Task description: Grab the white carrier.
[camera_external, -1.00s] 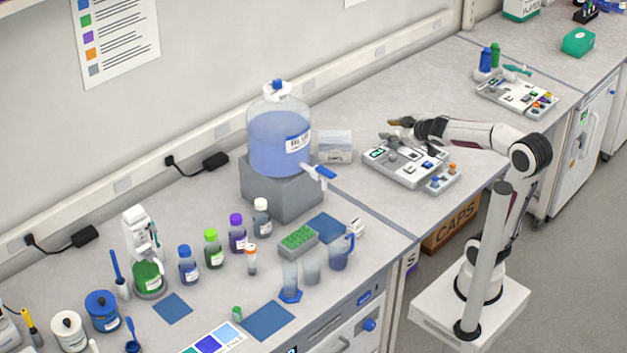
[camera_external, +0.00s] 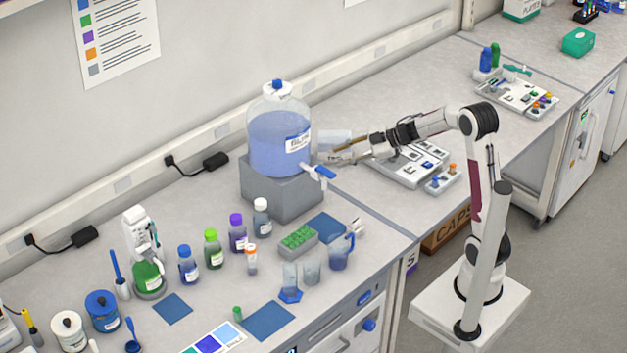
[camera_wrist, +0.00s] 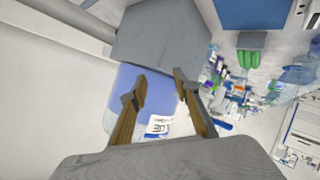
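I cannot tell for sure which thing is the white carrier. A small whitish box with a label (camera_external: 333,138) stands right of the large blue-filled carboy (camera_external: 272,142), partly hidden behind my gripper (camera_external: 332,151). My gripper is raised beside the carboy, its fingers pointing left toward it. In the wrist view my gripper (camera_wrist: 159,80) has its two fingers apart with nothing held between them. The carboy (camera_wrist: 128,85) and its label show beyond the fingers.
The carboy sits on a grey block (camera_external: 282,190), its blue tap jutting right. A grey rack with green tops (camera_external: 298,240), bottles and beakers crowd the left bench. A grey-white instrument tray (camera_external: 405,170) lies below my arm. The bench behind it is clear.

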